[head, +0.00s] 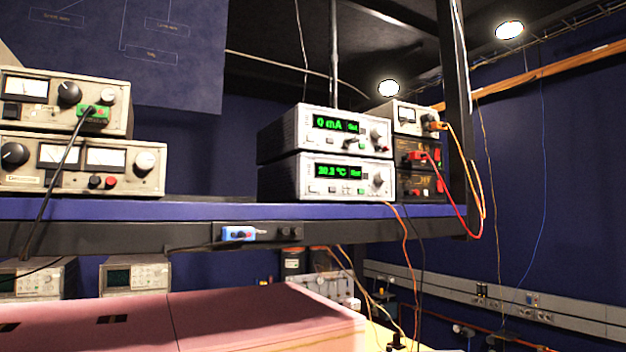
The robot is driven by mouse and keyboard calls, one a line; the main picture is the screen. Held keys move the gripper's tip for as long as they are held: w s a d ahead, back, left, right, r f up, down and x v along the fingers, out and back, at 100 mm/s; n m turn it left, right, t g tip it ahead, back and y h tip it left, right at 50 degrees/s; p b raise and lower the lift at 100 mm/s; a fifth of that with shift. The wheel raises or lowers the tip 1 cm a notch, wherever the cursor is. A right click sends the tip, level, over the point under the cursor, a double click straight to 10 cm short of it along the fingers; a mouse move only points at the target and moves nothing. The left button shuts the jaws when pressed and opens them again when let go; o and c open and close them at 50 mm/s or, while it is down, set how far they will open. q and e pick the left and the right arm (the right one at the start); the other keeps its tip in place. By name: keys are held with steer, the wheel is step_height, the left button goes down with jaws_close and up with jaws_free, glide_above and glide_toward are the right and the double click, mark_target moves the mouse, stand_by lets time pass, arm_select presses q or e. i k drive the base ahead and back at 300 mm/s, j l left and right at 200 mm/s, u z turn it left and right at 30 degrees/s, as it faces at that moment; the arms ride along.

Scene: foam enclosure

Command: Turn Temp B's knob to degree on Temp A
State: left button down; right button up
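Two white instruments with green displays are stacked on the shelf right of centre. The upper instrument (300,130) shows "0 mA" and has a knob (377,135) at the right of its front. The lower instrument (285,178) shows about "20.3 °C", its digits slightly blurred, and has a knob (378,180) at its right. No label reading Temp A or Temp B is legible, so I cannot tell which instrument is which. Neither of my grippers is in view.
The instruments stand on a dark-edged shelf (215,208). Older meter units (80,165) are stacked at its left. Boxes with orange and red cables (455,185) stand at its right, beside a black post (458,60). A pink surface (230,320) lies below in front.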

mark_target(380, 175)
steer(key=u, duration=2.7)
steer(key=i+j+z, duration=0.1)
steer(key=i+j, duration=0.25)
steer(key=i+j+z, duration=0.1)
steer(key=i+j, duration=0.25)
steer(key=j, duration=0.2)
steer(key=i+z, duration=0.1)
steer(key=z, duration=2.15)
steer(key=k+z, duration=0.15)
steer(key=z, duration=0.6)
